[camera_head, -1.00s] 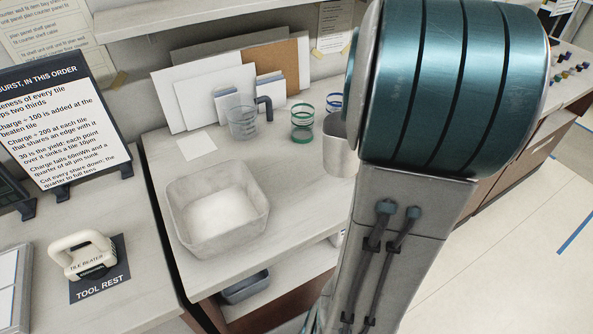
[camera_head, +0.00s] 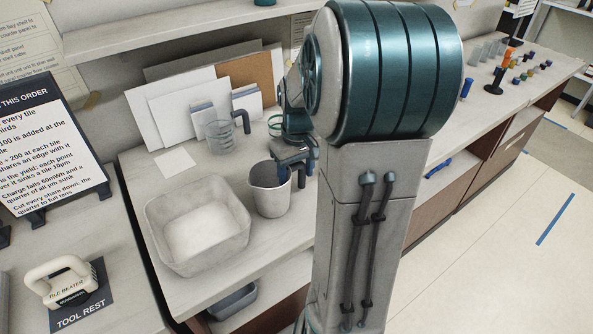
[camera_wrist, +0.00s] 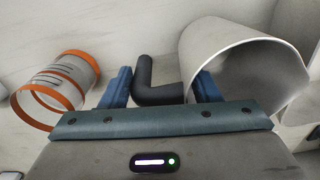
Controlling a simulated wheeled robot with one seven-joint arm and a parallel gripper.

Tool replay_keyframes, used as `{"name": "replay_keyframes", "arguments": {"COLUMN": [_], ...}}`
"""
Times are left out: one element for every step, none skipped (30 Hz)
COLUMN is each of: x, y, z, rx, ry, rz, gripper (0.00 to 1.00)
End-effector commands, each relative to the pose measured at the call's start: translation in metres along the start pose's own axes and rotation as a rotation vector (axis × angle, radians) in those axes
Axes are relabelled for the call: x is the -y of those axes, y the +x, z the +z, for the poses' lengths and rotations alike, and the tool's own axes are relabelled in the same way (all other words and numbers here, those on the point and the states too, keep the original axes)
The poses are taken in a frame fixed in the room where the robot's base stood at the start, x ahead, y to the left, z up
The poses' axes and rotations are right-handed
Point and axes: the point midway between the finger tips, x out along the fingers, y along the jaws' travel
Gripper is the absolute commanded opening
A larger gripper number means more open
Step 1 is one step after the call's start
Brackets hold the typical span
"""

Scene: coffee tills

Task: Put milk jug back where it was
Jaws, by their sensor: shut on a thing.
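The milk jug (camera_head: 267,193) is a grey metal jug with a dark handle. In the head view it is upright, just right of the pale square tub. My gripper (camera_head: 293,160) is at its handle side, shut on the dark handle. In the wrist view the handle (camera_wrist: 155,92) lies between the blue fingers of my gripper (camera_wrist: 163,88), and the jug's open rim (camera_wrist: 232,50) is at the right. Whether the jug's base touches the counter is hard to tell. A white paper square (camera_head: 176,165) lies on the counter behind the tub.
The pale tub (camera_head: 160,232) stands close left of the jug. A clear measuring jug (camera_head: 218,133) stands behind, before upright boards (camera_head: 170,120). A clear cup with orange bands (camera_wrist: 72,82) shows in the wrist view. The tile beater (camera_head: 60,280) rests at lower left.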

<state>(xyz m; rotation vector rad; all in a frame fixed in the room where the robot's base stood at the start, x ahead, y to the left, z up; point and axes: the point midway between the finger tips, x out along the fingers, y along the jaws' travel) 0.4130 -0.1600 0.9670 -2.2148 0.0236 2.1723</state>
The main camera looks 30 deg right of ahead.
Motion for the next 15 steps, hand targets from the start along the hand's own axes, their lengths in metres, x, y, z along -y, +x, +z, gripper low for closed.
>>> {"name": "replay_keyframes", "arguments": {"x": [0.0,0.0,0.0,0.0,0.0,0.0001,0.0001,0.0001,0.0001,0.0001,0.0002,0.0001,0.0001,0.0001,0.0001], "y": [0.0006,0.0006,0.0004,0.0003,0.0003,0.0003,0.0004,0.001,0.0024,0.0037,0.0047,0.0033,0.0032,0.0031,0.0031], "z": [-0.0002,-0.0003,-0.0003,-0.0003,-0.0003,-0.0003,-0.0003,-0.0003,-0.0002,-0.0002,-0.0002,-0.0001,-0.0001,-0.0001,-0.0001], "rx": [-0.001,-0.001,-0.002,-0.002,-0.002,-0.001,-0.001,-0.001,-0.001,-0.001,-0.001,-0.001,-0.001,-0.001,-0.001], "ry": [0.0,0.0,-0.001,-0.001,-0.001,-0.001,-0.001,-0.001,-0.001,-0.001,-0.001,-0.001,-0.001,-0.001,-0.001], "rz": [0.001,0.001,0.001,0.001,0.001,0.001,0.001,0.001,0.001,0.001,0.0,0.0,0.0,0.0,0.0], "gripper": [0.12,0.12,0.12,0.12,0.12,0.12,0.12,0.12,0.12,0.12,0.12,0.67,0.76,0.78,0.78]}}
